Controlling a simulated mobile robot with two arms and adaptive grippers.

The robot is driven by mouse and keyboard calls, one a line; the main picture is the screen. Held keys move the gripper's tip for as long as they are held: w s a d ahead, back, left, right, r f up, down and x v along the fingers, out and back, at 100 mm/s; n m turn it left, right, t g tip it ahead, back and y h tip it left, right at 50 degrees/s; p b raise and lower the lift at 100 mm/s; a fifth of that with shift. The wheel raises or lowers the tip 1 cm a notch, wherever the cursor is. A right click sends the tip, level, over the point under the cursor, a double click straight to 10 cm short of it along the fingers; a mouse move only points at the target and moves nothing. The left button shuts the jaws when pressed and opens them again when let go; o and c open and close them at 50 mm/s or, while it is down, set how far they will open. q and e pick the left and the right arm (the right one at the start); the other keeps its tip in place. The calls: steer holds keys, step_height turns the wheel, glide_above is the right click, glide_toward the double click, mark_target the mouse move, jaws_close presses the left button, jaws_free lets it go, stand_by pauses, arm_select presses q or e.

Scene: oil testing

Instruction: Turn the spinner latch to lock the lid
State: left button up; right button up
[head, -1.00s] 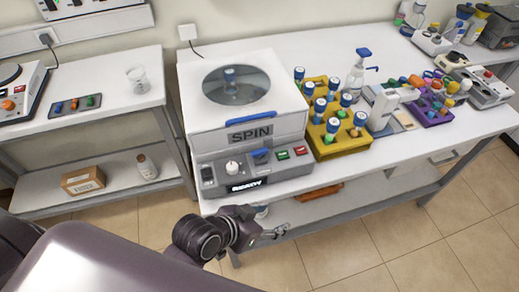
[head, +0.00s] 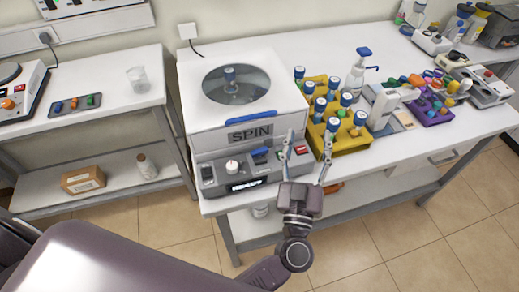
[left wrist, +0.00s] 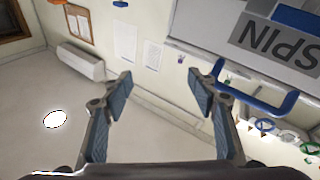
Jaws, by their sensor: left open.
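The white spinner (head: 190,110) stands on the bench with its lid (head: 208,119) down. The lid has a round window and a blue handle (head: 250,118), with the SPIN label (head: 249,135) below. The blue latch (head: 260,155) sits at the front, under the label. My left gripper (head: 308,142) is open and empty in front of the spinner's right side, right of the latch and apart from it. In the left wrist view its fingers (left wrist: 168,85) are spread with nothing between them. The label (left wrist: 285,25) and blue handle (left wrist: 262,103) show upside down there. My right gripper is not in view.
The control panel has a white knob (head: 232,166), a lit display (head: 246,185) and a red button (head: 301,150). A yellow rack (head: 355,141) with blue-capped tubes stands close to the right. A pump bottle (head: 357,75) and purple rack (head: 438,116) are farther right.

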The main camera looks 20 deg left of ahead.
arm_select(q)
steer(key=s+a+f+n+g+y, duration=0.1)
steer(key=a+f+n+g+y, duration=0.15)
steer(key=f+y, duration=0.2)
steer(key=n+g+y, duration=0.2)
steer(key=g+y, duration=0.3)
glide_toward(261, 153)
steer(key=x, duration=0.3)
steer(key=shift+t, duration=0.25)
steer(key=p+x, duration=0.2)
steer(key=x, duration=0.5)
steer(key=shift+a, duration=0.1)
steer(key=shift+w+a, duration=0.25)
steer(key=shift+c, duration=0.5)
